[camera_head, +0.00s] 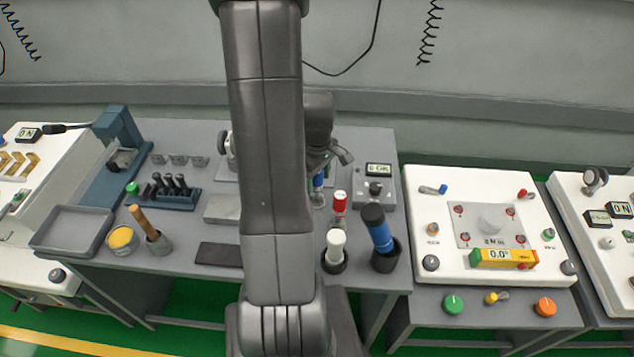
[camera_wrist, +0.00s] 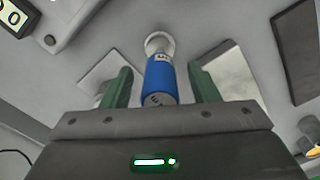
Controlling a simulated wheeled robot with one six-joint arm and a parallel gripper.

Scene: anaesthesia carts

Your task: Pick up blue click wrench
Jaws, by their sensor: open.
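The blue click wrench (camera_wrist: 160,78) shows in the wrist view as a blue cylinder with small label marks and a pale round end. My gripper (camera_wrist: 161,84) is open, with one green finger on each side of the blue body. Gaps show between it and both fingers. In the head view a small blue piece (camera_head: 318,181) shows just right of my arm, below my wrist, and seems to be the same tool. My arm hides much of that spot, and the fingertips are not clear there.
A thicker blue handle with a black top (camera_head: 379,230) stands in a dark cup. A red-topped tool (camera_head: 340,202) and a white-topped tool (camera_head: 336,243) stand nearby. A small display box (camera_head: 376,184) is to the right. A grey tray (camera_head: 72,230) lies at left.

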